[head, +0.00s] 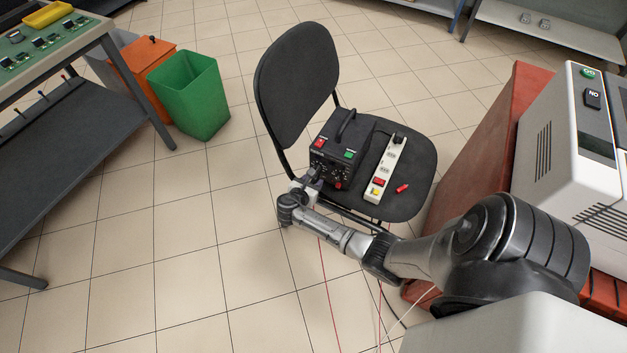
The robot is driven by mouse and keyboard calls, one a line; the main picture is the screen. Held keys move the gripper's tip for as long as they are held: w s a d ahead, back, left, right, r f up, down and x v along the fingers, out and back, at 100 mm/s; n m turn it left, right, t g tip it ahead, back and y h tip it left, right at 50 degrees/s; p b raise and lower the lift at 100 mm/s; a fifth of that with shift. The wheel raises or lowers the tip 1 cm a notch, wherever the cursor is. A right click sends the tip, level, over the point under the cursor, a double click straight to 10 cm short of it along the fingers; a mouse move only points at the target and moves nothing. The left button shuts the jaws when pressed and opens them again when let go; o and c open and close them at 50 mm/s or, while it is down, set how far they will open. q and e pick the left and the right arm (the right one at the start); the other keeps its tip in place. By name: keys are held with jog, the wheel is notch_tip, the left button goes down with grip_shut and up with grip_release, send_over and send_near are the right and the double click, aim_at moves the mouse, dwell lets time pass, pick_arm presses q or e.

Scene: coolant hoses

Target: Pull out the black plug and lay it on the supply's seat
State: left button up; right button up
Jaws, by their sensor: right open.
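The black supply box (332,160) stands on the dark seat (418,165) of an office chair. Its front panel has knobs, a red label and a green label. My right gripper (312,178) is open, close in front of the lower left of that panel. Whether it touches the panel I cannot tell. I cannot make out a black plug on the panel; that part is small and partly hidden by the gripper. A small red plug-like piece (402,188) lies on the seat. My left gripper is not in view.
A white power strip (386,169) lies on the seat right of the supply, with a black piece at its far end. Thin red wires (328,280) and a black cable hang below the seat. A green bin (190,95) stands left; a grey machine (570,150) stands right.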

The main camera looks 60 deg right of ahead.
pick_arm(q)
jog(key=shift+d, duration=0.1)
pick_arm(e)
jog(key=c, duration=0.3)
grip_shut()
jog(key=shift+o, duration=2.2)
grip_release()
jog(key=o, duration=0.6)
jog(key=shift+o, duration=0.2)
pick_arm(q)
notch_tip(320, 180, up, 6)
jog(key=p, duration=0.6)
pick_arm(e)
jog(key=v, duration=1.3)
jog(key=shift+a+r, duration=0.15)
jog(key=shift+a, duration=0.2)
